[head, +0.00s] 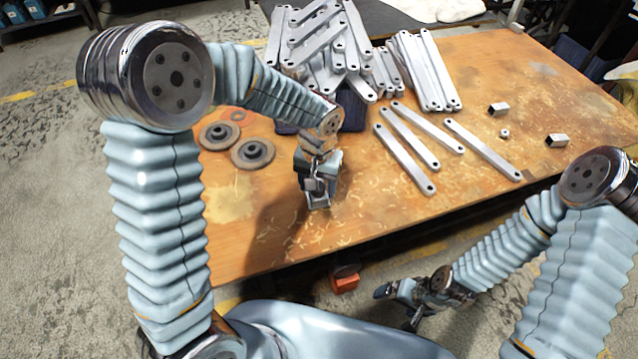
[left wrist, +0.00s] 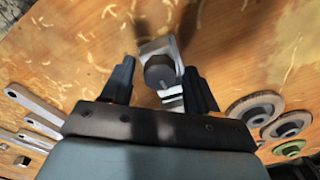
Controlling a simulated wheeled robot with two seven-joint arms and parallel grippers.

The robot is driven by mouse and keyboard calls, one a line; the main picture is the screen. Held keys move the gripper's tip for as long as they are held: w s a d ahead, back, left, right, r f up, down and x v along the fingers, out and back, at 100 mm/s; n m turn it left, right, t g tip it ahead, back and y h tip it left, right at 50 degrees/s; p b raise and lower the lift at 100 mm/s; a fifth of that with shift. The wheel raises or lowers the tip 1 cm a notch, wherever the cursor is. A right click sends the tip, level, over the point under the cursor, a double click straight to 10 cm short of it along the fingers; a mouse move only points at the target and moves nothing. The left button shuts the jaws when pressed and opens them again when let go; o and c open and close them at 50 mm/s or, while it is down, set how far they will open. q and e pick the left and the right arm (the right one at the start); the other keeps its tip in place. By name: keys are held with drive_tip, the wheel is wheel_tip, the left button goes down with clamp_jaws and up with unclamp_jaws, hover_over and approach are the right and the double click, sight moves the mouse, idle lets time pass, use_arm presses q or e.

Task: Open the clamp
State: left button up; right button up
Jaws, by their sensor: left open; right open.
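The clamp is a small metal piece with a dark round knob (left wrist: 160,72) and a grey block (left wrist: 158,46), seen in the left wrist view over the wooden table top. In the head view the clamp (head: 318,203) shows only in part below my left gripper (head: 318,182). My left gripper (left wrist: 158,78) is open, with one finger on each side of the knob; I cannot tell whether they touch it. My right gripper (head: 398,305) is open and empty, low in front of the table's near edge.
Metal bars (head: 405,160) lie on the table (head: 255,250), with a pile of brackets (head: 320,45) behind. Grinding discs (head: 253,153) lie left of my left gripper. Small metal blocks (head: 557,140) lie at right. An orange-red object (head: 345,280) is below the table's near edge.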

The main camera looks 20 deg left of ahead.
use_arm(q)
drive_tip(key=m, duration=0.3)
drive_tip(key=shift+m, duration=0.4)
drive_tip(key=c, duration=0.9)
drive_tip(key=shift+c, duration=0.2)
